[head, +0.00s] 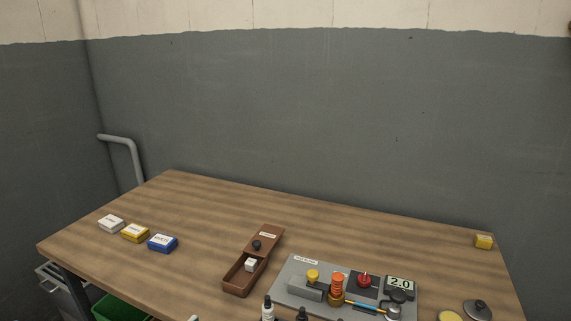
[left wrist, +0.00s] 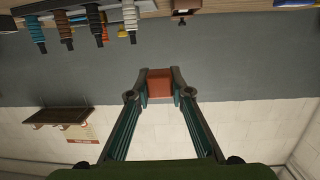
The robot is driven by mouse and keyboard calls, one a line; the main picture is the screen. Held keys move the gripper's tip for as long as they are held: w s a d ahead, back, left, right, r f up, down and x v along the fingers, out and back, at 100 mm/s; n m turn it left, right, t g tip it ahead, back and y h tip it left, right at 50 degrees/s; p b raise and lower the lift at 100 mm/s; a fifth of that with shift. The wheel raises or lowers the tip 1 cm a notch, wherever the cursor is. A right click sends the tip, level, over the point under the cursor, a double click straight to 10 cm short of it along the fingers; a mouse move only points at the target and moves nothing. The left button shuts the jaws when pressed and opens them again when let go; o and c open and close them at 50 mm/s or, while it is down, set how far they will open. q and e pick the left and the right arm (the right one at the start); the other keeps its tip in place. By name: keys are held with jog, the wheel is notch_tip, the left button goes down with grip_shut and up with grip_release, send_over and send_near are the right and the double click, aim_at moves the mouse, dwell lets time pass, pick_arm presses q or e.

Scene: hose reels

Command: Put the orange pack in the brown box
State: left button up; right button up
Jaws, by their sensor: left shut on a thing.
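My left gripper (left wrist: 160,84) shows in the left wrist view, its two fingers shut on the orange pack (left wrist: 160,82), a reddish-orange block held between the tips. The grey wall is behind it; the gripper and pack are not in the head view. The brown box (head: 228,286) stands on the table in the head view. A brown lid with a black knob (head: 257,245) and a white label covers its far part. Its near part is open, and a small white block (head: 250,265) shows inside. My right gripper is in neither view.
White (head: 111,223), yellow (head: 135,232) and blue (head: 162,243) packs sit left on the table (head: 200,225). A grey panel with knobs (head: 300,267) stands right of the box.

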pick_arm(q)
jog(key=shift+s+a+r+m+g+h, duration=0.15)
jog(key=shift+s+r+m+h, duration=0.1)
jog(key=shift+s, duration=0.25)
jog(key=shift+s+a+r+m+g+h, duration=0.1)
jog(key=shift+s+a+m+h, duration=0.1)
jog(key=shift+s, duration=0.35)
jog(key=shift+s+a+r+m+g+h, duration=0.15)
jog(key=shift+s+r+h, duration=0.1)
jog(key=shift+s, duration=0.25)
jog(key=shift+f, duration=0.1)
jog(key=w, duration=0.1)
jog(key=w+d+n+y, duration=0.1)
jog(key=w, duration=0.1)
jog(key=w+f+t+y, duration=0.1)
jog(key=shift+w+d+n, duration=0.25)
jog(key=shift+w+n, duration=0.1)
jog(key=shift+n, duration=0.05)
